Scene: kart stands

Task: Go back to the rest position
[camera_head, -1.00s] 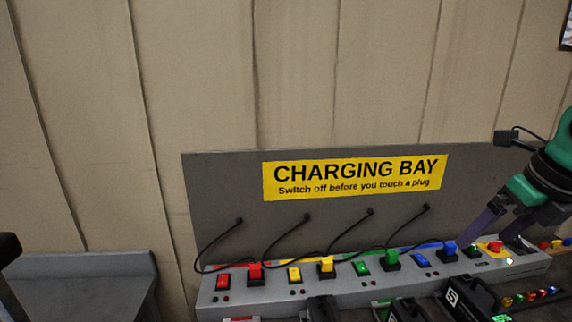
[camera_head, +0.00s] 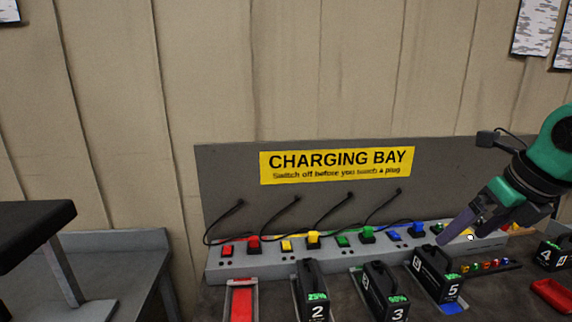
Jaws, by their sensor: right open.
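My right gripper (camera_head: 458,236) comes in from the right on a green and black arm. Its purple-grey fingers point down and left, in front of the right end of the charging strip (camera_head: 225,265). It is open, and I see nothing held in it. The fingertips overlap the top of the black battery marked 5 (camera_head: 453,291) in the picture; I cannot tell whether they touch it. The blue plug (camera_head: 417,229) sits on the strip to the left of the fingers. My left gripper is not in view.
The grey Charging Bay panel (camera_head: 225,180) stands behind the strip. Batteries marked 2 (camera_head: 317,311) and 3 (camera_head: 388,306) stand in front, beside an empty red-lined slot (camera_head: 242,300). Battery 4 (camera_head: 552,256) and a red tray (camera_head: 553,294) lie right. A grey bench (camera_head: 110,245) is at left.

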